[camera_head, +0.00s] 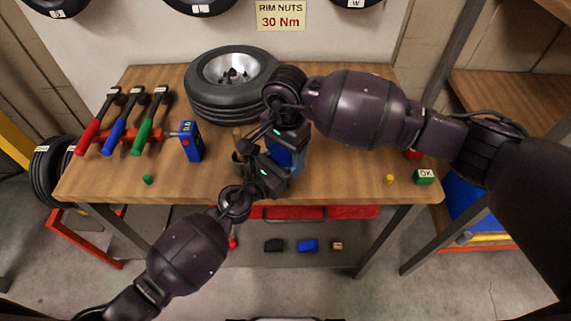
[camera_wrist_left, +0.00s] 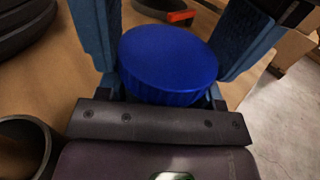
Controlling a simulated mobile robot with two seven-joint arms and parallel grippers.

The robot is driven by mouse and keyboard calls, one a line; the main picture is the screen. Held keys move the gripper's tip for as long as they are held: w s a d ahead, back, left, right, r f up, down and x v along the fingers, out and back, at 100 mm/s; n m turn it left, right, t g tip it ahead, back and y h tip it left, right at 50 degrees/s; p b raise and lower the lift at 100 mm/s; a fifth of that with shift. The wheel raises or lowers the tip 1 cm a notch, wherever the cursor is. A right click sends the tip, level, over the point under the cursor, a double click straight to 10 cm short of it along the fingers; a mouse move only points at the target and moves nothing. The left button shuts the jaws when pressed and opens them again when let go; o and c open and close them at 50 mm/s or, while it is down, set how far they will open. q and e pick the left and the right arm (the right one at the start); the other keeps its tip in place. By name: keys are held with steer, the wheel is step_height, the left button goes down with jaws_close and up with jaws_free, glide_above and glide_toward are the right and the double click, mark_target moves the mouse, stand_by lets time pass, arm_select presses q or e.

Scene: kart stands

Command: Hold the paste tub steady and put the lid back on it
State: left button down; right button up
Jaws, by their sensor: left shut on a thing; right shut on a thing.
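The round blue lid (camera_wrist_left: 168,58) with a ribbed side fills the middle of the left wrist view, top face toward the camera. Two blue fingers stand on either side of it, and I take them as my right gripper (camera_head: 280,143), shut on the lid. My left gripper (camera_head: 274,166) comes in from the lower left, close below the right one. Its palm lies just in front of the lid, and it is shut on the paste tub, which the lid and grippers largely hide. I cannot tell whether the lid touches the tub's rim.
A dark cup (camera_wrist_left: 22,148) stands beside my left gripper. A wheel (camera_head: 232,105) lies behind on the wooden bench (camera_head: 335,185). A blue device (camera_head: 190,141) and several hammers (camera_head: 122,130) are at the left. A green OK block (camera_head: 424,177) is at the right.

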steer(key=o, duration=1)
